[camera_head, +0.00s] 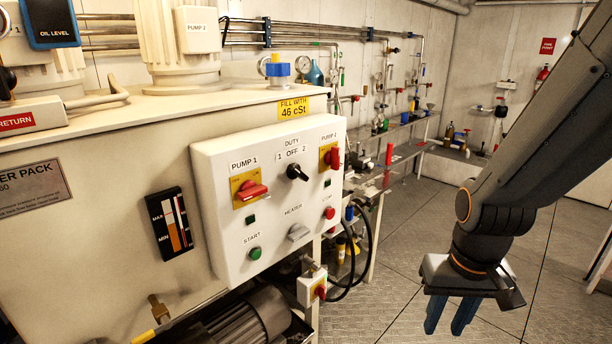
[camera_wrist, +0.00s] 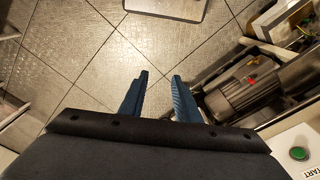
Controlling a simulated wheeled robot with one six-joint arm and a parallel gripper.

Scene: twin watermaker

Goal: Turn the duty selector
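The duty selector (camera_head: 297,172) is a black knob in the upper middle of a white control panel (camera_head: 225,165), under the label "DUTY 1 OFF 2". Its pointer slants toward the lower right in the head view. My gripper (camera_head: 450,318) hangs pointing down to the right of the panel, well apart from the selector. In the wrist view my two blue fingers (camera_wrist: 160,95) stand apart with only floor between them, so the gripper is open and empty. The selector does not show in the wrist view.
Red-handled pump switches (camera_head: 250,190) (camera_head: 332,157) flank the selector. A green start button (camera_head: 255,253), a red button (camera_head: 329,213) and a grey heater knob (camera_head: 298,232) sit below. A motor (camera_head: 240,322) lies under the panel. The floor (camera_head: 400,270) between panel and gripper is clear.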

